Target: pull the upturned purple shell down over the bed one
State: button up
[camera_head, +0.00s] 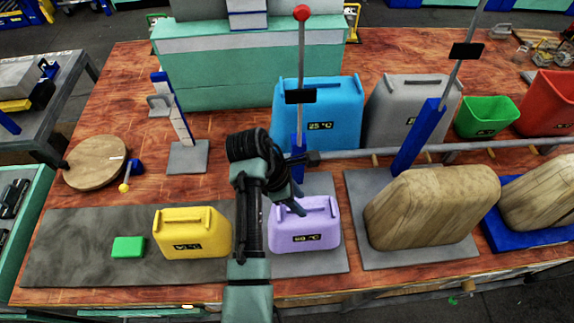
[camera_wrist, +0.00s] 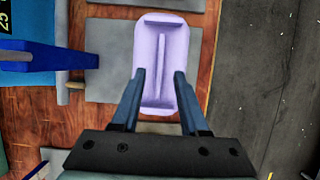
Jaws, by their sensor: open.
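The purple shell (camera_head: 305,232) sits on a grey plate (camera_head: 335,262) at the front middle of the table. It is a rounded box with a raised bar along its top and a small dark label on its front. My gripper (camera_head: 292,206) is open just above the shell's top, covering its left part in the head view. In the wrist view the shell (camera_wrist: 147,45) lies ahead of my gripper (camera_wrist: 155,78), its raised bar between the two fingers. The fingers do not visibly press the bar. I cannot tell their height above it.
A press post with a blue sleeve (camera_head: 299,165) and red-knobbed lever (camera_head: 302,13) stands behind the shell. A yellow canister (camera_head: 190,233) and green block (camera_head: 128,247) are left on a dark mat (camera_head: 70,245). A tan rounded block (camera_head: 430,205) is right. Blue (camera_head: 330,105) and grey canisters stand behind.

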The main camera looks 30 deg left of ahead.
jog(key=p+v, duration=0.1)
jog(key=v, duration=0.9)
